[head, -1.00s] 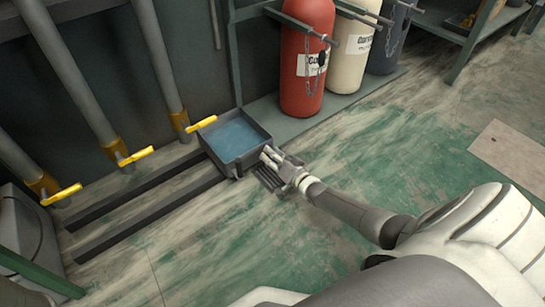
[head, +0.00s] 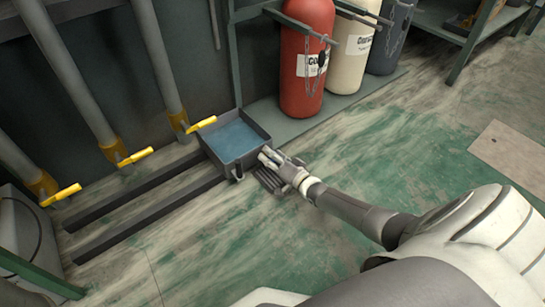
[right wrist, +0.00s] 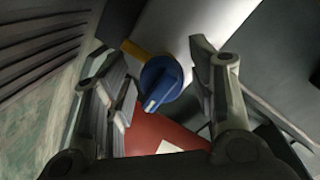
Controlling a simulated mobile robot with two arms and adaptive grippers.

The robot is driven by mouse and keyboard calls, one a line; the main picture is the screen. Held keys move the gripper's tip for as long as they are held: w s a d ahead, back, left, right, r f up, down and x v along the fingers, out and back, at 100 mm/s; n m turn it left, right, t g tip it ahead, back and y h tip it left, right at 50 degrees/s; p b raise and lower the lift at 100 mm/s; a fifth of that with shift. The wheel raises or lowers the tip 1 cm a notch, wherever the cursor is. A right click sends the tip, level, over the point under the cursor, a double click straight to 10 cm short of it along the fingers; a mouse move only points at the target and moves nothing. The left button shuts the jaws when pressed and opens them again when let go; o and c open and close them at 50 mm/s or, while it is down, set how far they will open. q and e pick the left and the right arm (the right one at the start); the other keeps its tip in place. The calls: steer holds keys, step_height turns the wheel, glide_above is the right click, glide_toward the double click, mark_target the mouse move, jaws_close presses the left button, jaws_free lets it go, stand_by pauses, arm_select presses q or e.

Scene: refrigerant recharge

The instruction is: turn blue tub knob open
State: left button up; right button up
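The tub (head: 226,156) is a dark square tray with blue liquid in it, on the floor in the head view. My right gripper (head: 268,157) is at the tub's near right side. In the right wrist view the blue knob (right wrist: 160,84), with a white mark on its face, lies between the two fingers of my right gripper (right wrist: 163,88). The fingers are open and apart, with a gap on each side of the knob. A yellow piece (right wrist: 133,50) sticks out behind it. The knob is hidden in the head view. My left gripper is not in view.
Several pipes with yellow valve handles (head: 135,156) stand at left. Dark rails (head: 150,190) run along the floor to the tub. A red cylinder (head: 305,90), a cream one (head: 350,75) and a grey one stand on a shelf behind. The green floor (head: 400,145) at right is open.

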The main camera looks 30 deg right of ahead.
steer(key=shift+s, duration=0.1)
steer(key=s+d+r, duration=0.1)
steer(key=s+r, duration=0.1)
steer(key=s, duration=0.9)
steer(key=shift+s, duration=0.3)
stand_by(0.4)
